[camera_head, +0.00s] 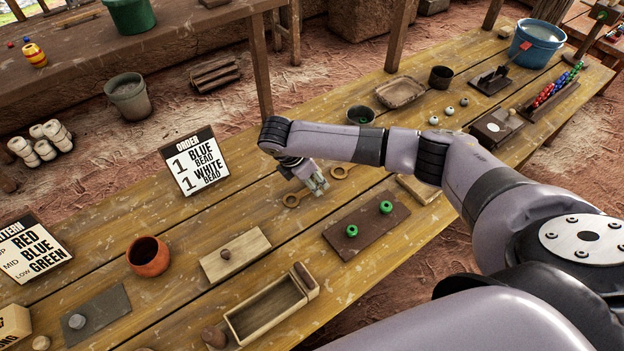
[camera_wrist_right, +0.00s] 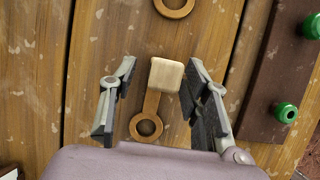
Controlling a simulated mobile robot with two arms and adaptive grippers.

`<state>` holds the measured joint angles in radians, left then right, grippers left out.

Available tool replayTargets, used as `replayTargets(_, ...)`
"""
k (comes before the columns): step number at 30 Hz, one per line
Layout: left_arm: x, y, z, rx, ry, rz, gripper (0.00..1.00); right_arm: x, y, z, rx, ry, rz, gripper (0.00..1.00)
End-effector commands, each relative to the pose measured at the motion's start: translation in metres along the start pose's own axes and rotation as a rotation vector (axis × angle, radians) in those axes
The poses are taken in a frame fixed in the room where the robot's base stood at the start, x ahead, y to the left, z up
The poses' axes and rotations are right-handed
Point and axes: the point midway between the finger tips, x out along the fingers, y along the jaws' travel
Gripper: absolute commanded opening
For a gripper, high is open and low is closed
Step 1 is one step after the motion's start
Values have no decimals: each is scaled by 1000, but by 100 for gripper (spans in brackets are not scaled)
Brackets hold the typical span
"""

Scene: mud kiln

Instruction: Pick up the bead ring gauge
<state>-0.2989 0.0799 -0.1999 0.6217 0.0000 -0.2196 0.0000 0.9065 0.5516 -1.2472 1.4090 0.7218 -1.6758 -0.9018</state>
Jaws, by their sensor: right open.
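A wooden bead ring gauge (camera_head: 291,200) lies on the plank table, a flat ring with a handle. In the right wrist view the ring (camera_wrist_right: 146,127) and its handle lie between my fingers, with a pale wooden block (camera_wrist_right: 166,75) at the handle's far end. A second similar wooden ring (camera_head: 338,172) lies a little farther right; part of it shows at the top of the wrist view (camera_wrist_right: 174,8). My right gripper (camera_head: 316,184) is open above the first gauge, its fingers (camera_wrist_right: 162,68) on either side and apart from it. My left gripper is not in view.
A dark board (camera_head: 345,238) with two green beads (camera_head: 386,207) lies near the gripper. An order sign (camera_head: 194,165) stands to the left. A dark cup (camera_head: 360,115), a wooden lid (camera_head: 233,255) and an open wooden box (camera_head: 240,325) are also on the table.

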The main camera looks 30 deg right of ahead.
Motion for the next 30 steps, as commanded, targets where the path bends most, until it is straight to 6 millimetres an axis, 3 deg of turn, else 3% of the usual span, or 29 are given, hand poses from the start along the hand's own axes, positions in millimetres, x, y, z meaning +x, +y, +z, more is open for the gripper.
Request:
replayTargets(6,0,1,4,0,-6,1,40,0,0,0,0,0,0,42)
replayTargets(25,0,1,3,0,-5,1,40,0,0,0,0,0,0,0)
replayTargets(30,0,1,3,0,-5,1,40,0,0,0,1,0,1,0)
